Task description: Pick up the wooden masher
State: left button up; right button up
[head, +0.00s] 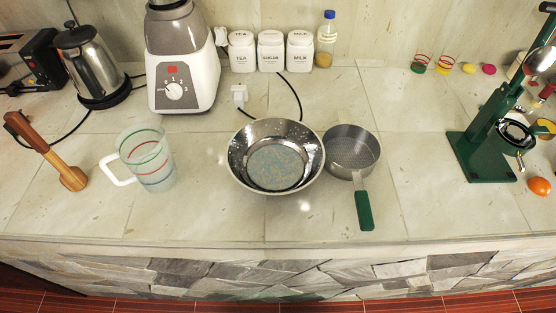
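The wooden masher (47,151) is at the left of the stone counter in the head view. Neither of my grippers shows in the head view.
A metal bowl (236,158), a green-handled pan (364,210), a blender (184,60) and a kettle (88,62) stand around. The front edge strip of the counter is clear.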

aim_at(74, 178)
jog(key=j+u, duration=0.1)
jog(key=u, duration=0.4)
jog(key=i+u, duration=0.1)
jog(key=u, duration=0.4)
jog(key=j+u, duration=0.15)
jog(key=u, duration=0.35)
jog(key=i+l, duration=0.05)
